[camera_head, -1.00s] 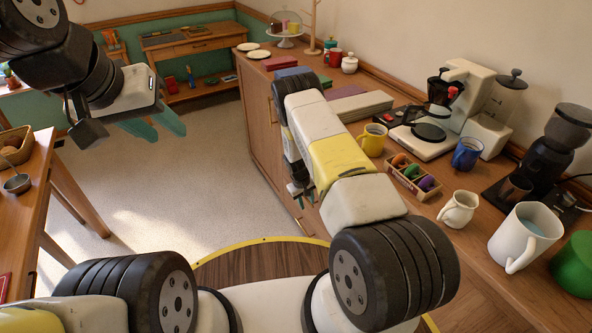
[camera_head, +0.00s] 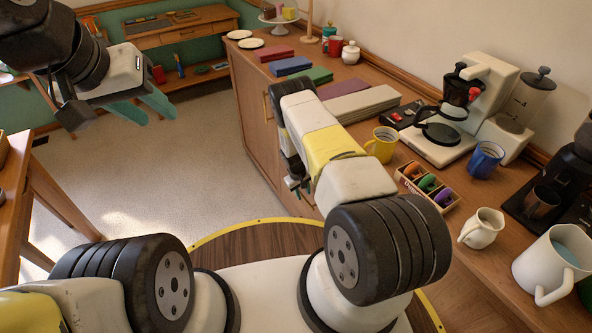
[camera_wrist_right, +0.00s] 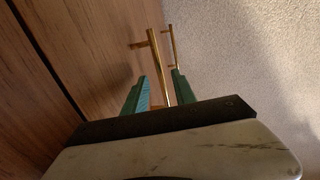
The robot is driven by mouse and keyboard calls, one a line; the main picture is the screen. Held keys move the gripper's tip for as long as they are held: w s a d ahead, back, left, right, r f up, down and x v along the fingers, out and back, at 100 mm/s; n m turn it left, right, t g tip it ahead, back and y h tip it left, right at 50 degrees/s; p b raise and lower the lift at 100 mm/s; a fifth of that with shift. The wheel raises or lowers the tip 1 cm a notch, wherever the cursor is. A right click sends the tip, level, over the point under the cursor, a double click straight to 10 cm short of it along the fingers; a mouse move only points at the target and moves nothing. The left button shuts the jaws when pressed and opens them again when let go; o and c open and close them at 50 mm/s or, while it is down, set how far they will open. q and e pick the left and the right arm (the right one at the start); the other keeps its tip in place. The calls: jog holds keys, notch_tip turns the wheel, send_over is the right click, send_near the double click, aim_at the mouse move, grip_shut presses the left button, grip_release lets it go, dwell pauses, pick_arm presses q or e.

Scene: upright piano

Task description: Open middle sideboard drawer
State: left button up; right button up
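The wooden sideboard (camera_head: 250,125) runs along the right in the head view. Its front is partly hidden behind my right arm. In the right wrist view its wooden front (camera_wrist_right: 90,50) fills the left side, with a dark seam running down it. A brass bar handle (camera_wrist_right: 158,62) stands off this front and reaches between the teal fingers of my right gripper (camera_wrist_right: 160,92). The fingers are apart, with a gap beside the bar. My right gripper is small and partly hidden in the head view (camera_head: 295,187). My left gripper (camera_head: 142,108) is open and empty, above the floor.
A second brass handle (camera_wrist_right: 171,45) shows beyond the first. The sideboard top holds a yellow mug (camera_head: 382,145), a coffee machine (camera_head: 450,130), a crate of colored items (camera_head: 428,187) and a white jug (camera_head: 482,228). A wooden table (camera_head: 40,200) stands at left. Carpet between is clear.

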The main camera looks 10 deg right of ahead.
jog(key=shift+w+d+f, duration=0.1)
jog(key=shift+d+f, duration=0.05)
jog(key=shift+f, duration=0.55)
jog(key=shift+d+f, duration=0.1)
jog(key=shift+f, duration=0.55)
grip_shut()
dwell(0.4)
